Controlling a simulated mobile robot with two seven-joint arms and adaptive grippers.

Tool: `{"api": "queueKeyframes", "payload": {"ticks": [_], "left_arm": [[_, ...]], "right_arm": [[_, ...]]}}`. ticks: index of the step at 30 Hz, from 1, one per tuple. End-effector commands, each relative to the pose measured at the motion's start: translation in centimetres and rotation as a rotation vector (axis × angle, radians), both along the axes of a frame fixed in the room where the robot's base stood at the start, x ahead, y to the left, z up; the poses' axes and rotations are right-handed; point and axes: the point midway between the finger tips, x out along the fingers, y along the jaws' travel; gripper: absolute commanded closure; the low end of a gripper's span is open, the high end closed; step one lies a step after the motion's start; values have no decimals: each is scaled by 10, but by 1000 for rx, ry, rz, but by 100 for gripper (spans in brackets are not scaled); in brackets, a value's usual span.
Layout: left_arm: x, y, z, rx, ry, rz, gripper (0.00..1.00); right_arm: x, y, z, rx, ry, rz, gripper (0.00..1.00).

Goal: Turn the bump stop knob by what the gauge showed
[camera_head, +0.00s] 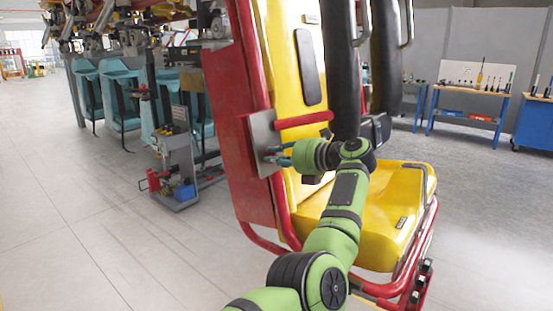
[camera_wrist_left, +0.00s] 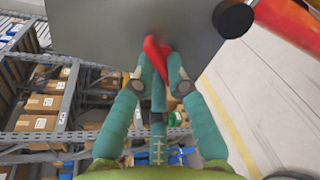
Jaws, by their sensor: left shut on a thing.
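In the left wrist view the two teal fingers (camera_wrist_left: 156,84) are closed on a red knob (camera_wrist_left: 154,50) with a pointed shape, set against the grey plate (camera_wrist_left: 95,22). The fingers hide part of the knob, and I cannot read any marks on it. In the head view the knob is too small to make out. A black round part (camera_wrist_left: 233,18) sits at the plate's right edge. No gauge can be made out. My right gripper is not in view.
The yellow seat (camera_head: 375,215) and black padded restraints (camera_head: 341,70) stand close to my left arm. A tool stand (camera_head: 176,165) is on the floor at left. A blue workbench (camera_head: 470,105) stands at back right.

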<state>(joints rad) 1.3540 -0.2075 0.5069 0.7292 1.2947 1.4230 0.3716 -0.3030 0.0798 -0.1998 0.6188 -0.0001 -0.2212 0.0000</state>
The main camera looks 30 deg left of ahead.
Motion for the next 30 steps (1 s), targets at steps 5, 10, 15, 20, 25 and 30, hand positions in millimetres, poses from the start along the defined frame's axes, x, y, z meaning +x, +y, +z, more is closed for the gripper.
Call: {"api": "queueKeyframes", "payload": {"ticks": [5, 10, 15, 20, 25, 30], "left_arm": [[0, -1, -3, -15, -162, 40, 100], [1, -1, -3, -28, -318, 77, 100], [2, -2, -4, -40, -475, 116, 100], [2, -2, -4, -52, -621, 151, 100], [3, -2, -4, -65, -778, 190, 100], [4, -3, -5, -76, -933, 228, 100]], "right_arm": [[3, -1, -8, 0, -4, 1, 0], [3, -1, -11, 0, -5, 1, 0], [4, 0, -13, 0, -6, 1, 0], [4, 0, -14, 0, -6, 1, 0], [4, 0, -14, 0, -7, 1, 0], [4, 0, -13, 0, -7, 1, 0]]}}
